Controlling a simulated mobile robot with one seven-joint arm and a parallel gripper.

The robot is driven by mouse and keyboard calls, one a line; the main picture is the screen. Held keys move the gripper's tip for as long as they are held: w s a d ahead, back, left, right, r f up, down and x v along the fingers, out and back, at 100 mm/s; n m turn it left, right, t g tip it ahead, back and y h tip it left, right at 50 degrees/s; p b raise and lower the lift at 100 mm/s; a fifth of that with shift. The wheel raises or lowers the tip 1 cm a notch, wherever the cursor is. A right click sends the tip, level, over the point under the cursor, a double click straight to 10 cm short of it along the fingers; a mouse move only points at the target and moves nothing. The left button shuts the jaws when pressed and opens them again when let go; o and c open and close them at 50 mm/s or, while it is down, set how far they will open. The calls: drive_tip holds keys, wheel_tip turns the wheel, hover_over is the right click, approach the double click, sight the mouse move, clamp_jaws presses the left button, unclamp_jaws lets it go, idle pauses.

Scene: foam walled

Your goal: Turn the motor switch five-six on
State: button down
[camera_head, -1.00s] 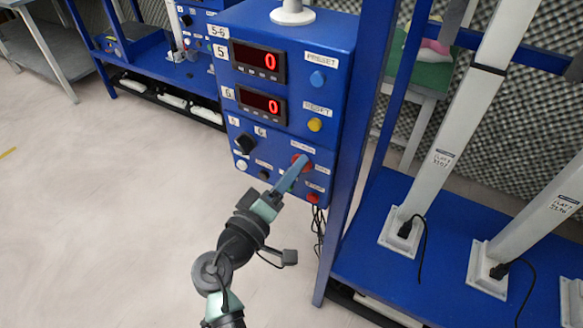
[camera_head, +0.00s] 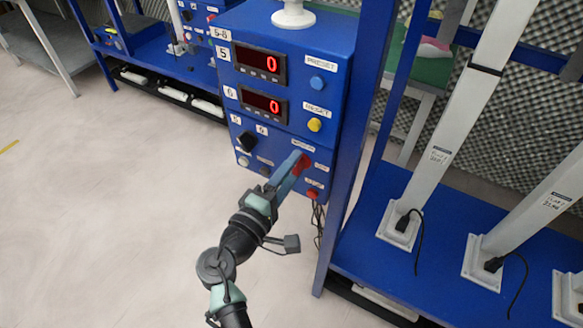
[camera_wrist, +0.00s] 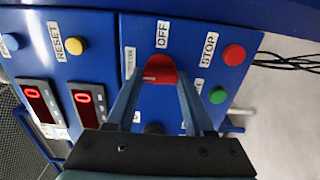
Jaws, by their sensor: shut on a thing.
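The motor switch is a red knob (camera_head: 306,161) on the lower front of the blue five-six control box (camera_head: 290,110). It also shows in the wrist view as a red knob (camera_wrist: 160,68), with an OFF label (camera_wrist: 163,35) beside it. My gripper (camera_head: 299,160) reaches it from below left. In the wrist view my gripper (camera_wrist: 159,80) has its two blue fingers on either side of the knob, shut on it. The knob's pointer direction is hard to make out. Other labels near it are partly hidden by the fingers.
In the wrist view, a red STOP button (camera_wrist: 234,54) and a green button (camera_wrist: 218,95) sit close to the right finger. A yellow RESET button (camera_head: 314,124) is above the switch. A blue frame post (camera_head: 355,150) stands right of the box. Open floor lies left.

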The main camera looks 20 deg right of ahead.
drive_tip(key=shift+c, duration=1.4)
unclamp_jaws()
drive_tip(key=v, duration=1.3)
